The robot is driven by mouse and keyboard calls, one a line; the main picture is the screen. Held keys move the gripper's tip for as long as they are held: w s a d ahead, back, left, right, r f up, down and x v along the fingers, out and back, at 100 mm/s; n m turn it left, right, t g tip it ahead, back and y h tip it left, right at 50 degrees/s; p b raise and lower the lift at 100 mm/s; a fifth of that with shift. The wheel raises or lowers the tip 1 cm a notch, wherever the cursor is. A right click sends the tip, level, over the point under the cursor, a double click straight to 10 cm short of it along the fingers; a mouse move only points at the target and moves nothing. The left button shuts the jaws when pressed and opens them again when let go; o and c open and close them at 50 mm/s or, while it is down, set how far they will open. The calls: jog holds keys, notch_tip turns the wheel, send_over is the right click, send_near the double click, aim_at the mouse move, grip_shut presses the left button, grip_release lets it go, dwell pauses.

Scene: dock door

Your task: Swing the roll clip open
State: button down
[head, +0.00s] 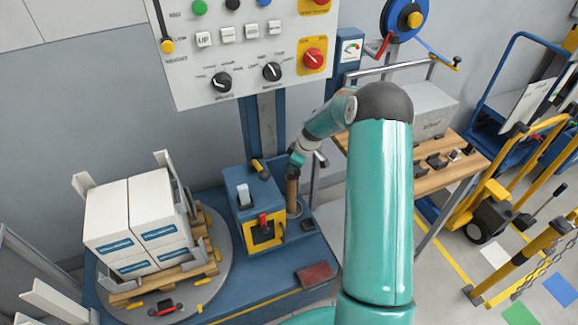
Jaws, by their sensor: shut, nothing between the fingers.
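My gripper (296,164), at the end of my teal arm, is small in the head view. It is shut and points down at the top of a brown upright roll (292,194). The roll stands on the right side of a blue box (250,200). I cannot tell whether the gripper touches the roll. The roll clip cannot be made out for certain; the gripper and wrist cover the area around the roll's top. A small black and yellow lever (260,168) sits on the box just left of the gripper.
A round turntable (222,270) at left bears a pallet (170,280) with white cartons (154,203). A control panel (240,50) hangs above on a blue post (266,125). A wooden bench (455,172) stands right of my arm. A yellow pallet truck (492,205) is farther right.

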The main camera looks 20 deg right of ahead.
jog(key=shift+s+d+n+g+y, duration=0.2)
jog(key=shift+s+d+n, duration=0.1)
jog(key=shift+d+n, duration=0.4)
jog(key=shift+s+d+n+g+y, duration=0.1)
jog(key=shift+s+d+n+g, duration=0.15)
jog(key=shift+d+n, duration=0.45)
jog(key=shift+s+d+n+g+y, duration=0.15)
jog(key=shift+s+d+n, duration=0.2)
jog(key=shift+d+n, duration=0.35)
jog(key=shift+d, duration=0.1)
jog(key=a, duration=0.1)
jog(key=w+a, duration=0.1)
jog(key=a+r, duration=0.1)
jog(key=shift+w+a, duration=0.2)
jog(key=shift+a, duration=0.05)
jog(key=v, duration=0.9)
jog(key=shift+w+d+r, duration=0.1)
jog(key=shift+r, duration=0.05)
